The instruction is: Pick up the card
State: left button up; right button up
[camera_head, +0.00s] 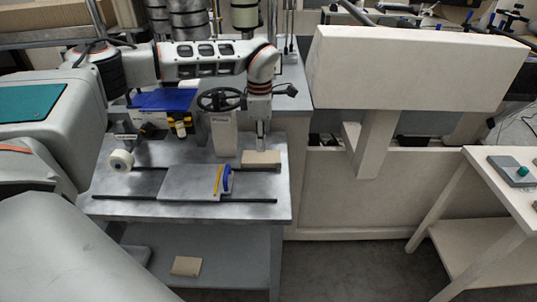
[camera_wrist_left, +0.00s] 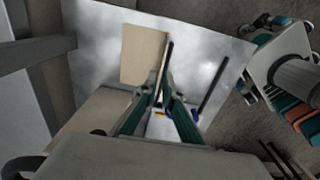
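A tan card (camera_head: 262,158) lies near the back right corner of the grey metal table (camera_head: 130,208). It also shows in the left wrist view as a tan panel (camera_wrist_left: 142,52). My left gripper (camera_head: 262,147) points down at the card's back part, with its tips at or just over it. In the left wrist view the fingers (camera_wrist_left: 162,88) converge close together by the card's lower right corner. I cannot tell whether the card is between them. A second tan piece (camera_head: 186,266) lies on the shelf below. My right gripper is not in view.
A grey plate (camera_head: 190,184) with a yellow pencil and a blue item lies mid-table. A white roll (camera_head: 121,160) is at the left. A pale post with a black handwheel (camera_head: 220,99) stands just left of my gripper. A large cream panel (camera_head: 415,70) stands to the right.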

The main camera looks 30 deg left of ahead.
aim_at(259, 160)
pick_arm(q)
jog(key=shift+s+f, duration=0.25)
jog(key=shift+f, duration=0.15)
jog(key=shift+s+f, duration=0.25)
jog(key=shift+f, duration=0.5)
jog(key=f, duration=0.4)
jog(key=shift+a+f, duration=0.15)
jog(key=shift+a, duration=0.05)
jog(key=shift+w+f, duration=0.15)
jog(key=shift+f, duration=0.2)
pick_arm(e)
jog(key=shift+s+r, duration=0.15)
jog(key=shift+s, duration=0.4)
pick_arm(q)
grip_shut()
jog(key=shift+r, duration=0.1)
